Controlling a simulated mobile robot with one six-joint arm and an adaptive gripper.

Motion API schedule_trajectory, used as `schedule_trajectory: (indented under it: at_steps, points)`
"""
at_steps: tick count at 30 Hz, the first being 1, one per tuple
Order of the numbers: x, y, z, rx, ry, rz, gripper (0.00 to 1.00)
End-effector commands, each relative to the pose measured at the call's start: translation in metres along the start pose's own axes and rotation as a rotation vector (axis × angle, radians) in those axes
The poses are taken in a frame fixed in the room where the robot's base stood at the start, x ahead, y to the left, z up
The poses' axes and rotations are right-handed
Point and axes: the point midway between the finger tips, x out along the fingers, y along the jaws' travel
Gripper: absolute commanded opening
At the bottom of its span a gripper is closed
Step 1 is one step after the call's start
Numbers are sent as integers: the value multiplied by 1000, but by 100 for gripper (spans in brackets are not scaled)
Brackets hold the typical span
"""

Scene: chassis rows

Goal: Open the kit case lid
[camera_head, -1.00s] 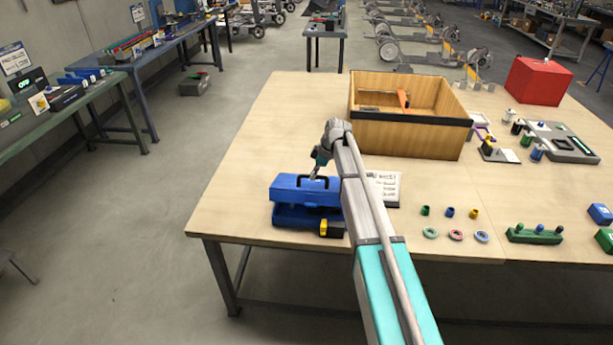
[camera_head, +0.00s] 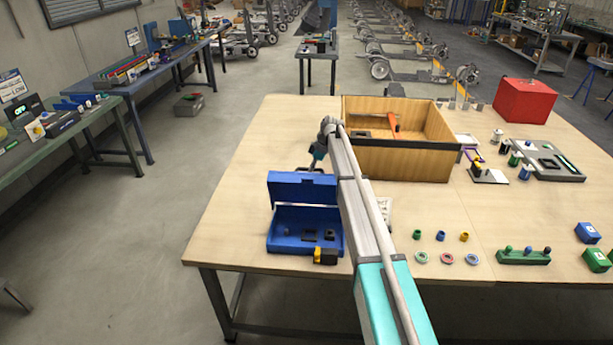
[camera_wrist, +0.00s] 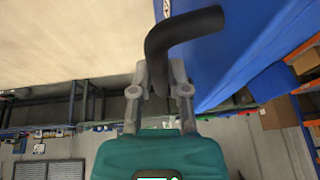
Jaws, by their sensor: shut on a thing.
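The blue kit case sits at the table's front left in the head view. Its lid (camera_head: 300,187) stands raised at the back, and the case base (camera_head: 283,243) shows dark items inside. A yellow and black piece (camera_head: 325,256) is at the base's front right corner. My gripper (camera_head: 315,164) is at the lid's top edge. In the wrist view my gripper (camera_wrist: 160,75) is shut on the dark lid handle (camera_wrist: 190,29), with the blue lid (camera_wrist: 235,50) beside it on the right. My arm covers the area just right of the case.
A wooden crate (camera_head: 402,163) stands behind and right of my arm. Several small rings and cylinders lie to the right, near a green block (camera_head: 523,258). A red box (camera_head: 526,101) stands at the far right. The table left of the case is clear.

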Motion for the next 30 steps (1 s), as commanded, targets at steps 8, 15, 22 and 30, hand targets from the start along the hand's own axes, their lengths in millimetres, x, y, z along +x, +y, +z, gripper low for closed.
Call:
schedule_trajectory:
  at_steps: [8, 15, 22, 30]
  points:
    - [9, 50, -4, -7, 7, -2, 0]
    - [20, 79, -1, -8, 9, -2, 0]
    - [26, 95, 0, -9, 9, 0, 0]
    - [28, 102, 0, -9, 7, 0, 0]
